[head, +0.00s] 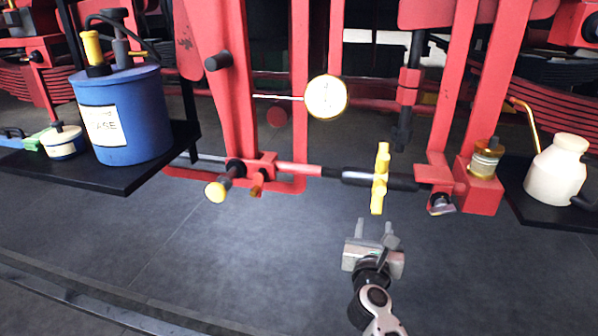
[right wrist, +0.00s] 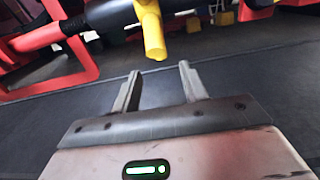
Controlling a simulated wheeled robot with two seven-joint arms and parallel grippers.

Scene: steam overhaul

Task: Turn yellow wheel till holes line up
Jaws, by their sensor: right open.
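The yellow wheel (head: 380,180) is a narrow yellow bar-shaped handle on a black sleeve (head: 355,177) of a red horizontal rod, and it stands nearly upright. Its lower end (right wrist: 152,38) shows at the top of the right wrist view. I cannot make out any holes. My right gripper (head: 375,230) is open and empty, just below the lower end of the yellow wheel and apart from it. In the right wrist view its two fingers (right wrist: 160,88) point toward the wheel with a gap between them. My left gripper is not in view.
A round yellow-rimmed dial (head: 326,97) sticks out above the rod. A yellow-ended knob (head: 217,190) is at the rod's left. A blue can (head: 122,115) stands on a black shelf at left, a white jug (head: 556,168) on one at right. The grey floor below is clear.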

